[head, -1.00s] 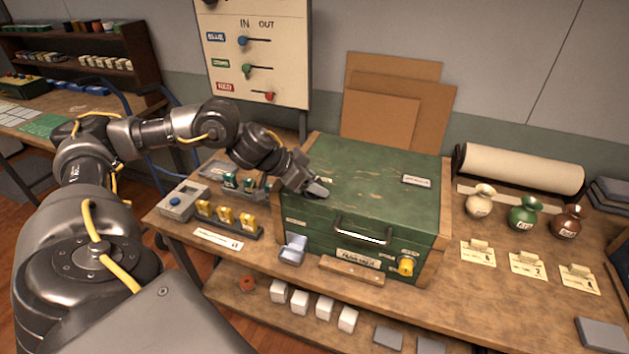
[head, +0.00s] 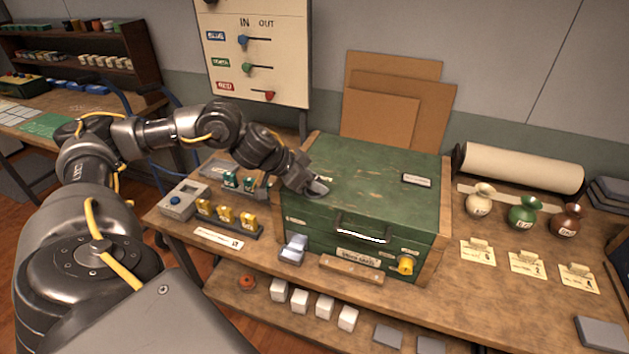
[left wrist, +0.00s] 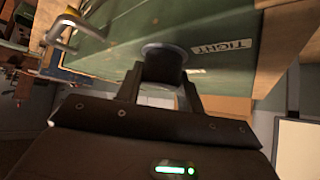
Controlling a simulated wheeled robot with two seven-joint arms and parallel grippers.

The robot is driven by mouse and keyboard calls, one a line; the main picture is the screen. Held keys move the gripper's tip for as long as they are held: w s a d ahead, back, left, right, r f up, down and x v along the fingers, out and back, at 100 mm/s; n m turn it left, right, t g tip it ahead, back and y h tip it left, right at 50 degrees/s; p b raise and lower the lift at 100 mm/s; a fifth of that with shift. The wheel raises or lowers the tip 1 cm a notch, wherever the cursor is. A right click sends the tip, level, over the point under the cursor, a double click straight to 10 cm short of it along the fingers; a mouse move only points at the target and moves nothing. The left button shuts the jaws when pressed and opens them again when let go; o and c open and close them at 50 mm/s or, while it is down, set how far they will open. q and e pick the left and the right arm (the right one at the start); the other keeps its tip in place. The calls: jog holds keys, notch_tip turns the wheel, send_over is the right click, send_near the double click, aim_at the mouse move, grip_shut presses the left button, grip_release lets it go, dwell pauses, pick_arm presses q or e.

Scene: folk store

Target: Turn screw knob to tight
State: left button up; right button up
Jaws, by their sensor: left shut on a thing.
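A green wooden chest (head: 375,175) with worn paint stands on the workbench. My left gripper (head: 319,187) is at the left part of its lid. In the left wrist view the gripper (left wrist: 162,85) is shut on a dark round screw knob (left wrist: 164,60), one finger on each side. A label reading TIGHT (left wrist: 222,47) sits on the green surface beside the knob. In the head view the gripper hides most of the knob. I cannot read the knob's turn angle. My right gripper is not in view.
The chest's front has a metal handle (head: 362,233) and a yellow knob (head: 405,264). A rack of yellow items (head: 226,216) and a grey device (head: 183,203) stand left. Several vases, including a green one (head: 523,212), stand right. An IN/OUT board (head: 256,52) stands behind.

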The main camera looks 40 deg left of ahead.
pick_arm(q)
jog(key=m+h, duration=0.1)
jog(key=m+g+h+p, duration=0.1)
jog(key=m, duration=0.1)
jog(key=shift+r+g, duration=0.15)
jog(key=shift+g, duration=0.15)
jog(key=m+g+h+p, duration=0.1)
jog(key=m+p, duration=0.1)
jog(key=m, duration=0.1)
jog(key=m+g+h+p, duration=0.1)
jog(key=m+g, duration=0.1)
jog(key=shift+w+r+m+h+p, duration=0.1)
jog(key=shift+w+m+h+p, duration=0.05)
jog(key=shift+m+h+p, duration=0.2)
jog(key=m+g+p, duration=0.2)
jog(key=m+g, duration=0.1)
jog(key=shift+r+m+p, duration=0.15)
jog(key=shift+m+p, duration=0.2)
jog(key=shift+p, duration=0.05)
jog(key=shift+m+g+p, duration=0.8)
jog(key=shift+m+g, duration=0.3)
jog(key=shift+m, duration=0.1)
jog(key=shift+f+m+g, duration=0.2)
jog(key=shift+m+g, duration=0.5)
jog(key=shift+m, duration=0.4)
jog(key=shift+f+m+g+y+b, duration=0.15)
jog(key=shift+m+g+y+b, duration=0.25)
jog(key=shift+m+g+y, duration=0.65)
jog(key=shift+m, duration=0.65)
